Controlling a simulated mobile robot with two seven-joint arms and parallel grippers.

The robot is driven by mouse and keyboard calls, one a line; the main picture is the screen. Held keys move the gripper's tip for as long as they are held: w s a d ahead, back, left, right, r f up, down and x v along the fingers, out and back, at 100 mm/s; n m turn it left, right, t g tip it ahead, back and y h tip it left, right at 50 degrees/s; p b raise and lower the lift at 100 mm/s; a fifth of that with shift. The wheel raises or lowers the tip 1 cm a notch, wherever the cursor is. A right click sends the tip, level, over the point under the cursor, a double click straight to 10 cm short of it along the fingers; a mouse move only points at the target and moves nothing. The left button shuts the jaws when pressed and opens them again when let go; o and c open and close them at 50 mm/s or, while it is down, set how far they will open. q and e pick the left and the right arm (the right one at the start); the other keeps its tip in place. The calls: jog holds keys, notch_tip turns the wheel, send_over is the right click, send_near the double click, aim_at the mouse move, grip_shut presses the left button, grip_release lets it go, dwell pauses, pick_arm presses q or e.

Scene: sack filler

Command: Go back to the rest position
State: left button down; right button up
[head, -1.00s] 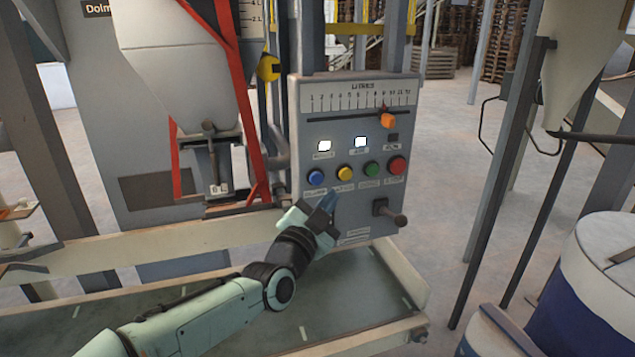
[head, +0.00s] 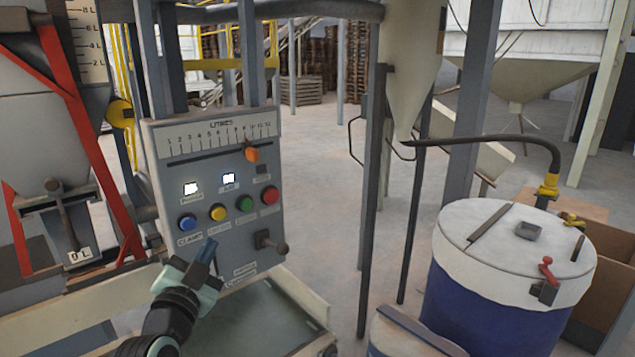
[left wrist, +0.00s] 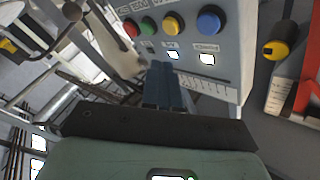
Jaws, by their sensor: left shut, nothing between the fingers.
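My left gripper (head: 206,251) is in front of the lower left part of the grey control panel (head: 215,265), below the blue and yellow buttons. Its blue fingers are together and empty, and they also show in the left wrist view (left wrist: 163,82). The panel carries a blue button (head: 187,222), a yellow button (head: 218,212), a green button (head: 244,203) and a red button (head: 270,196). An orange slider (head: 252,155) sits toward the right of the litres scale. Two white lamps (head: 191,188) are lit. My right gripper is out of view.
A dark conveyor bed (head: 255,320) with cream side rails runs below the panel. A red frame and grey hopper (head: 35,130) stand at left. A blue drum (head: 480,305) with a white top stands at right. Thin posts (head: 418,215) rise between panel and drum.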

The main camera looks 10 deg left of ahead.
pick_arm(q)
jog(key=w+d+f+n+g+h+p, duration=0.1)
jog(key=w+f+g, duration=0.15)
jog(key=f, duration=0.75)
jog(key=w+d+f+n+g+p, duration=0.1)
jog(key=f+g, duration=0.2)
jog(key=f, duration=0.8)
jog(key=s+d+f+n+g+h+p, duration=0.1)
jog(key=s+d+f+g, duration=0.15)
jog(key=f, duration=0.65)
jog(key=s+d+f+n+g, duration=0.1)
jog(key=s+f+g, duration=0.15)
jog(key=f, duration=0.65)
jog(key=s+d+f+n+g+h+p, duration=0.2)
jog(key=s+d+f+n+g, duration=0.15)
jog(key=s+f, duration=1)
jog(key=s+d+f+n+g, duration=0.1)
jog(key=s+d+f+g, duration=0.2)
jog(key=s, duration=0.7)
jog(key=s+d+f+n+g+h+p, duration=0.1)
jog(key=s+d+f+n+g, duration=0.1)
jog(key=s, duration=0.7)
notch_tip(320, 180, down, 3)
jog(key=shift+s+d+r+g, duration=0.2)
jog(key=shift+s+d+g, duration=0.2)
jog(key=shift+d+g, duration=0.4)
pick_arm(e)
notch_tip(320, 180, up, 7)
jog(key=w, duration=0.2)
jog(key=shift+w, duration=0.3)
